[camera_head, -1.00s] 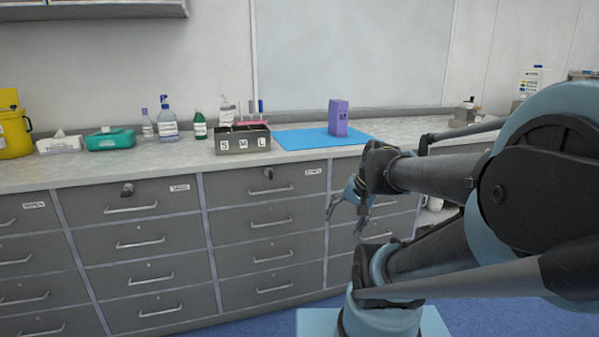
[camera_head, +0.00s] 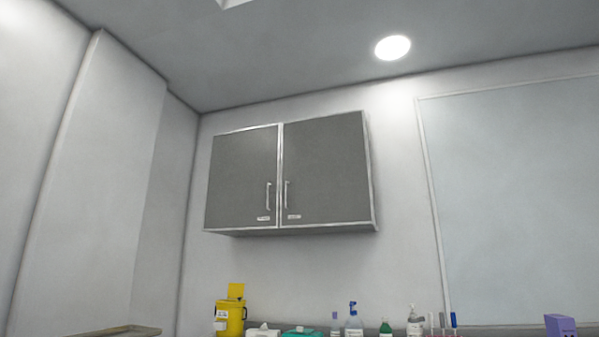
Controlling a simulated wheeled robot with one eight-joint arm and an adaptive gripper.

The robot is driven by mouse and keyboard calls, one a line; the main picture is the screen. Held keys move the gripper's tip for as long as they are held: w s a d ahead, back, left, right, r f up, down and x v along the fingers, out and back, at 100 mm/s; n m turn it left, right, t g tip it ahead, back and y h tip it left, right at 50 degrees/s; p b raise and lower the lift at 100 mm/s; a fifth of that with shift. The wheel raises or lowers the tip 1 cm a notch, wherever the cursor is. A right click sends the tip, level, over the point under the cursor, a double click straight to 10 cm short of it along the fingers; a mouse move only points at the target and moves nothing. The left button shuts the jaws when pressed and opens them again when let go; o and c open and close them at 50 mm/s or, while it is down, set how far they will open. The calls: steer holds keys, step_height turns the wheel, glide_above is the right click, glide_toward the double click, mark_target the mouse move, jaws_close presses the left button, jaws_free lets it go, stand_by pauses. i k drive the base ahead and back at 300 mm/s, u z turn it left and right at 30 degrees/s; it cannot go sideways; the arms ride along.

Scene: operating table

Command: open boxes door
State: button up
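A grey wall cabinet (camera_head: 290,228) hangs high on the back wall. It has a left door (camera_head: 240,170) and a right door (camera_head: 325,160), both shut. Each door has a vertical metal handle near the middle seam, the left handle (camera_head: 268,195) and the right handle (camera_head: 286,194). A small white label sits at the lower inner corner of each door; its text is too small to read. My gripper and arm are out of view now.
Below the cabinet stand a yellow bin (camera_head: 230,318), a teal box (camera_head: 301,332), several bottles such as a blue-capped one (camera_head: 354,325), and a purple box (camera_head: 560,326). A tray-like edge (camera_head: 115,331) shows at the lower left. The wall around the cabinet is clear.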

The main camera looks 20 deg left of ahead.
mark_target(324, 177)
steer(key=u, duration=1.05)
